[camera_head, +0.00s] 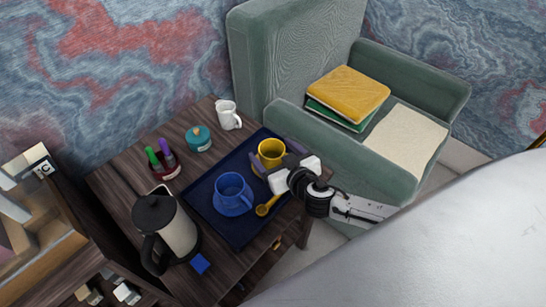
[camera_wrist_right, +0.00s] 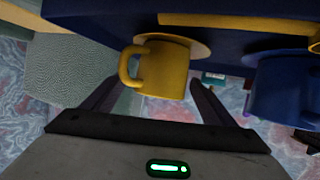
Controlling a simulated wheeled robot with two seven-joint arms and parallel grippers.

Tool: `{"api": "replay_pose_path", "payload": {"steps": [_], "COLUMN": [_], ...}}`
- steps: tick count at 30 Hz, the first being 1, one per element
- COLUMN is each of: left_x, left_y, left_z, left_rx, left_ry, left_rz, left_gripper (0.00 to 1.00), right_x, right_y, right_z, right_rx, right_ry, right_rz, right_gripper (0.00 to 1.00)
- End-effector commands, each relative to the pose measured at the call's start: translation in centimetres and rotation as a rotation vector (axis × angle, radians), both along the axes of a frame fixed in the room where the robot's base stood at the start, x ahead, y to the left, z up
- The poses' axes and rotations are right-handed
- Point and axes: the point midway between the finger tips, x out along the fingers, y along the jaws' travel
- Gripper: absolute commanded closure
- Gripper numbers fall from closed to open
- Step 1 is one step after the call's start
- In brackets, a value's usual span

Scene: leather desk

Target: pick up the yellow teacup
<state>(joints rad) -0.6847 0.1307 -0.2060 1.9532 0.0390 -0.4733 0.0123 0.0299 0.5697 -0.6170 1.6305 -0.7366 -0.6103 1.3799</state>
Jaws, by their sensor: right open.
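The yellow teacup (camera_head: 270,152) stands upright on the dark blue tray (camera_head: 243,238) on the wooden table. My right gripper (camera_head: 277,161) is open at the teacup, with its fingers on either side of it. In the right wrist view, the yellow teacup (camera_wrist_right: 166,72) appears upside down on a pale yellow saucer (camera_wrist_right: 203,50). Its handle points left there, and the cup lies between the open fingers of the right gripper (camera_wrist_right: 156,95). I cannot tell whether either finger touches the cup. My left gripper is not in view.
A blue cup (camera_head: 233,195) and a yellow spoon (camera_head: 264,209) are on the tray close by. A white mug (camera_head: 228,115), teal pot (camera_head: 198,138), marker holder (camera_head: 163,169) and kettle (camera_head: 177,236) stand around it. A green armchair (camera_head: 415,70) borders the table.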

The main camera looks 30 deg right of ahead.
Motion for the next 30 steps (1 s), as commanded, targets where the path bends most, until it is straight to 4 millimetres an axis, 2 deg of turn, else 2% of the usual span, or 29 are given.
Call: {"api": "replay_pose_path", "payload": {"steps": [9,18,19,30], "left_x": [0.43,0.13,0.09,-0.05], "left_y": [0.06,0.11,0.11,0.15], "left_z": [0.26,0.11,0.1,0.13], "left_rx": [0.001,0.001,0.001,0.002], "left_ry": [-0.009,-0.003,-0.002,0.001], "left_rz": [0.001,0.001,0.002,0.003], "left_gripper": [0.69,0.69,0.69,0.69], "right_x": [0.54,0.52,0.59,0.59], "right_y": [-0.01,0.0,0.01,0.0], "right_z": [-0.28,-0.26,-0.13,0.19], "right_rx": [0.001,0.001,0.001,0.0], "right_ry": [0.001,0.001,-0.002,-0.002], "right_rz": [0.0,0.0,0.001,0.001], "right_gripper": [0.21,0.72,0.74,0.74]}}
